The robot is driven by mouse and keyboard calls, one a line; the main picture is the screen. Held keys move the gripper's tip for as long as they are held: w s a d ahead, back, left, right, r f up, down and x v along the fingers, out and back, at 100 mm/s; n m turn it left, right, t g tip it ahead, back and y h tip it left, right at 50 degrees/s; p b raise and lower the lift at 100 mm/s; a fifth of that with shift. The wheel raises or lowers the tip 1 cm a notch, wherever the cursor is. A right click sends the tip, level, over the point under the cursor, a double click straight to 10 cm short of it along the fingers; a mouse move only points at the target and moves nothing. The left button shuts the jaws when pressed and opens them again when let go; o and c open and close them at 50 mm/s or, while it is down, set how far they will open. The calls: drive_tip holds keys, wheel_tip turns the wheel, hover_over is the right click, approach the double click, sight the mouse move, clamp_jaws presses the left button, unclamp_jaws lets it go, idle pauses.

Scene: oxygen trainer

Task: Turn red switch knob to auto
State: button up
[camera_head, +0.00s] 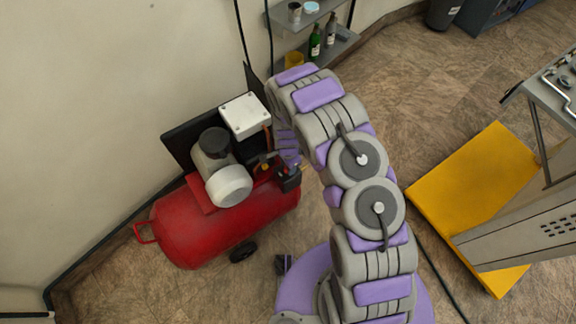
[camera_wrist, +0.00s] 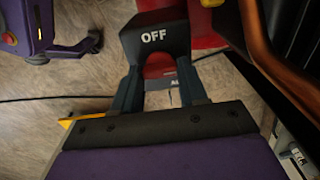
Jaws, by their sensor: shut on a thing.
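The red switch knob (camera_wrist: 158,68) shows in the wrist view between my two dark fingers, below a black block (camera_wrist: 154,38) with a white "OFF" label. My gripper (camera_wrist: 160,80) is shut on the knob, one finger on each side. Part of a second white label, starting with "AU", shows just below the knob; the rest is hidden. In the head view the black switch box (camera_head: 289,179) sits at the right end of the red compressor tank (camera_head: 225,229). My arm reaches down beside it, and the fingertips and knob cannot be made out there.
A grey motor (camera_head: 222,165) and a white box (camera_head: 245,116) top the compressor, close to my arm. A wall stands at the left. A shelf with bottles (camera_head: 315,42) is behind. A yellow platform (camera_head: 470,200) lies at the right, with open floor between.

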drive_tip(key=shift+w, duration=0.1)
idle(0.3)
drive_tip(key=o, duration=1.1)
drive_tip(key=shift+a, duration=0.1)
drive_tip(key=shift+c, duration=0.2)
wheel_tip(320, 180, up, 17)
drive_tip(key=p, duration=0.3)
drive_tip(key=shift+r+p, duration=0.2)
drive_tip(key=shift+p, duration=0.15)
